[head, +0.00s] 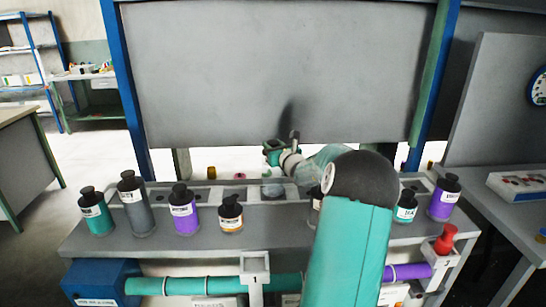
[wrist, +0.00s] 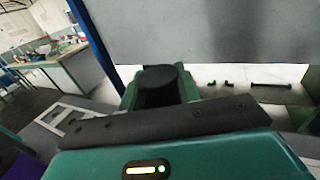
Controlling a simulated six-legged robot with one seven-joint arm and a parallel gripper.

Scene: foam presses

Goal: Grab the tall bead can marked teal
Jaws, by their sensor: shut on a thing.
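My gripper (head: 280,153) is raised above the back of the bench, in front of the grey panel. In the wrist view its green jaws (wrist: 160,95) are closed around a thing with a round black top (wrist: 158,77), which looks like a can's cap. Its body, colour and label are hidden there. On the bench, a teal can (head: 96,213) with a black cap stands at the far left, and another teal can (head: 405,209) stands right of my arm. Their label print is too small to read surely.
A tall grey can (head: 135,207), a purple can (head: 185,211) and a small orange-marked can (head: 230,215) stand left of my arm. Another purple can (head: 443,198) stands at the right. The large grey panel (head: 270,70) rises behind the bench between blue posts.

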